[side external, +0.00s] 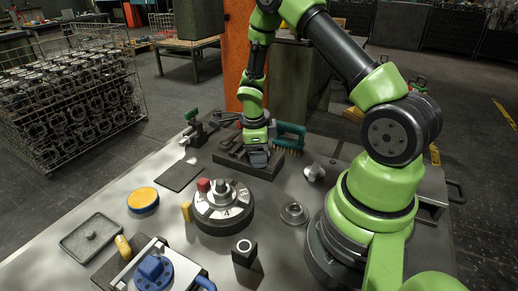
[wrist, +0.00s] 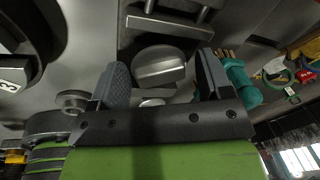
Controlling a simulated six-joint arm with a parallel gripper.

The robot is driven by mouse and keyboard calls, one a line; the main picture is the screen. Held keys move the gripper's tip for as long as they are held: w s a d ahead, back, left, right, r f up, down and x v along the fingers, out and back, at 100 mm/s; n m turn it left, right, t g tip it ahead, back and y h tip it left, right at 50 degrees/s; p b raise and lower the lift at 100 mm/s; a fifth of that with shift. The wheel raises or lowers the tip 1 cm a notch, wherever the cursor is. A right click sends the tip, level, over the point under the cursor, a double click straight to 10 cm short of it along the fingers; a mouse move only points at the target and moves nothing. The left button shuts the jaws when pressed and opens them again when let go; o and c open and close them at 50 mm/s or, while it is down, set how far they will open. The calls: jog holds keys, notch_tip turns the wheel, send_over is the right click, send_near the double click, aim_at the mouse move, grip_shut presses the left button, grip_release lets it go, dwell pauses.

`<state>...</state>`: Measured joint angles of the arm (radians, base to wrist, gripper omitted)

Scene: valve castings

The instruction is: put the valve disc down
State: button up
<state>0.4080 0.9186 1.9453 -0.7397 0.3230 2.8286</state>
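The valve disc appears to be the round, plain metal piece (wrist: 158,66) between my fingers in the wrist view. My gripper (wrist: 162,72) has its two grey fingers apart, one on each side of it, with a narrow gap showing at the right finger. In the side view my gripper (side external: 258,158) points down low at the right part of a dark slotted rack (side external: 222,158). There the disc cannot be told apart from the fingers. The rack also shows at the top of the wrist view (wrist: 168,27). Whether the disc touches the rack is unclear.
A numbered round turntable (side external: 224,213) with a red block stands in front of the rack. A green-backed brush (side external: 290,136) lies close at the right. A metal ring (side external: 294,213) and a silver knob-like part (side external: 315,172) are on the table. A dark mat (side external: 181,176) lies left.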

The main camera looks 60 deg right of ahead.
jog(key=shift+s, duration=0.1)
notch_tip(320, 180, up, 10)
jog(key=a, duration=0.1)
jog(key=shift+w+a, duration=0.2)
jog(key=shift+a, duration=0.2)
jog(key=shift+f, duration=0.1)
jog(key=s+a+r+n+t, duration=0.4)
jog(key=a+r+n, duration=0.4)
jog(key=r+n, duration=0.4)
jog(key=s+a+r+n+t+y, duration=0.3)
jog(key=s+a+n, duration=0.4)
jog(key=n, duration=0.7)
notch_tip(320, 180, up, 3)
jog(key=shift+s+a+f+n+y, duration=0.15)
jog(key=shift+s+a+n+y, duration=0.3)
jog(key=shift+s, duration=0.55)
